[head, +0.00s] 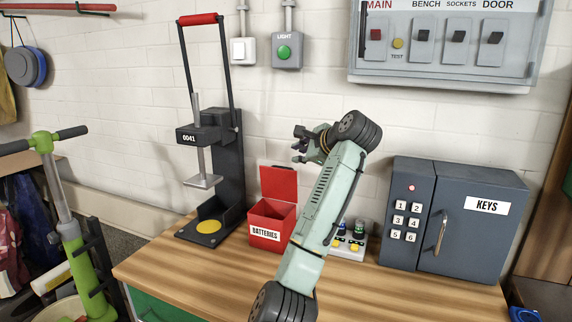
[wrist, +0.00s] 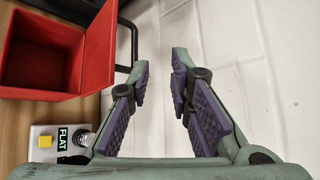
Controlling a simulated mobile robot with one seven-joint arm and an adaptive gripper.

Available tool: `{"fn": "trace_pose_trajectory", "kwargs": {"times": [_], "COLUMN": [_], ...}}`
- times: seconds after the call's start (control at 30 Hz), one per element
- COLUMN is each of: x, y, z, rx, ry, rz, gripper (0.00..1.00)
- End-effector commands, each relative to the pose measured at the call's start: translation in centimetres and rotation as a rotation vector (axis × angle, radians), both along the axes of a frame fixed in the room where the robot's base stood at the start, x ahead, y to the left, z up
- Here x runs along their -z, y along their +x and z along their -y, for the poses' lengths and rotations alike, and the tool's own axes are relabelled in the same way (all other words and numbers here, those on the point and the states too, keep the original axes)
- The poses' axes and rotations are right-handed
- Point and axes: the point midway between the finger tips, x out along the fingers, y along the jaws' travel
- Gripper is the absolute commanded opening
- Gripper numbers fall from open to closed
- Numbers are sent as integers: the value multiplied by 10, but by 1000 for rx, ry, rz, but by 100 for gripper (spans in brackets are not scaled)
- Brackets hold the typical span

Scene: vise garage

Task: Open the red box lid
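The red box (head: 266,237), labelled BATTERIES, stands on the wooden workbench. Its red lid (head: 278,184) is raised at the back edge, standing close to upright. In the wrist view the box (wrist: 36,93) shows an open top, a dark inside that looks empty, and the lid (wrist: 98,45) swung up. My gripper (head: 297,147) is above and to the right of the lid in the head view, apart from it. In the wrist view the two purple-padded fingers of the gripper (wrist: 160,64) are apart with nothing between them.
A black press (head: 228,170) marked 0041 stands left of the box. A white tester (wrist: 45,143) showing FLAT sits beside it, partly behind my arm in the head view. A grey KEYS cabinet (head: 470,245) stands at the right. The front of the workbench (head: 190,275) is bare.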

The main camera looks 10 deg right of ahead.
Motion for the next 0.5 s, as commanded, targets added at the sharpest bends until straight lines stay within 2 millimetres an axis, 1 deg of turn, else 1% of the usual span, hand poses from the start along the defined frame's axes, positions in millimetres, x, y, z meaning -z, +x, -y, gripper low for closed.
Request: {"fn": "trace_pose_trajectory", "kwargs": {"times": [0.23,0.5], "x": [-8,-19], "y": [-8,-17], "z": [3,10], "rx": [-13,-15], "ry": [2,2], "rz": [-11,-14], "gripper": [16,16]}}
